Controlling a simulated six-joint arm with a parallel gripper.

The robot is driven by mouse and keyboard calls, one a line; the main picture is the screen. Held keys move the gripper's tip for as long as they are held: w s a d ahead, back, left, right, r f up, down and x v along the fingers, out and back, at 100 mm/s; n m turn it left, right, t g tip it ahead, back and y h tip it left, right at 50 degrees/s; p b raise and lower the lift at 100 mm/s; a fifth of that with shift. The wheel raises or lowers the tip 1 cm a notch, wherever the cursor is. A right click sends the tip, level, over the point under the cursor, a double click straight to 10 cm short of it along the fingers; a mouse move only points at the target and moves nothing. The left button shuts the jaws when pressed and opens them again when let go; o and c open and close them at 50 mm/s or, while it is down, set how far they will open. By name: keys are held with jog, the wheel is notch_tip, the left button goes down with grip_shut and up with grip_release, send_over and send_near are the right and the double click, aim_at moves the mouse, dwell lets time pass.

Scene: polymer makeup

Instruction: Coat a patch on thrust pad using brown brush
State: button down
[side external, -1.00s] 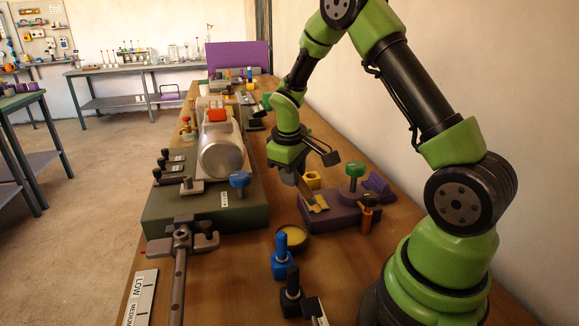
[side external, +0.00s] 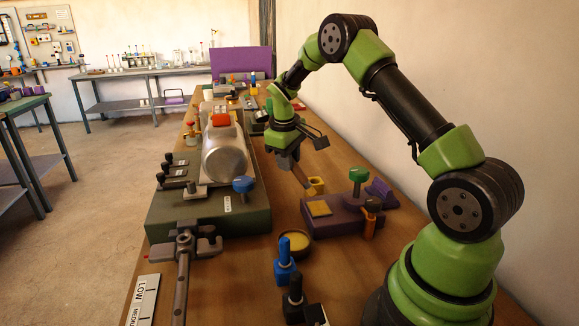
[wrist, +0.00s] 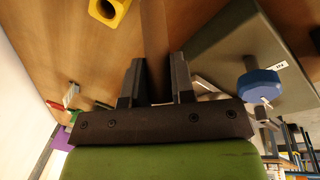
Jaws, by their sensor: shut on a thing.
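My gripper (side external: 288,158) is shut on the brown brush (side external: 300,175), whose narrow brown length slants down to the right. In the wrist view the brush (wrist: 155,40) runs between the two dark fingers (wrist: 157,82); its tip is out of that picture. The purple block (side external: 345,221), which looks like the thrust pad, lies on the bench in front of the gripper. A flat yellow patch (side external: 319,208) shows on its left end. The brush is above and behind this patch, apart from it.
A yellow hollow piece (side external: 316,185) stands just behind the block. A round dish of yellow stuff (side external: 294,244) is in front of it. Green-topped (side external: 358,176) and orange (side external: 369,222) knobs stand at the block. A grey cylinder machine (side external: 224,155) fills the left.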

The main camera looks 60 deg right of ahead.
jog(key=shift+r, duration=3.5)
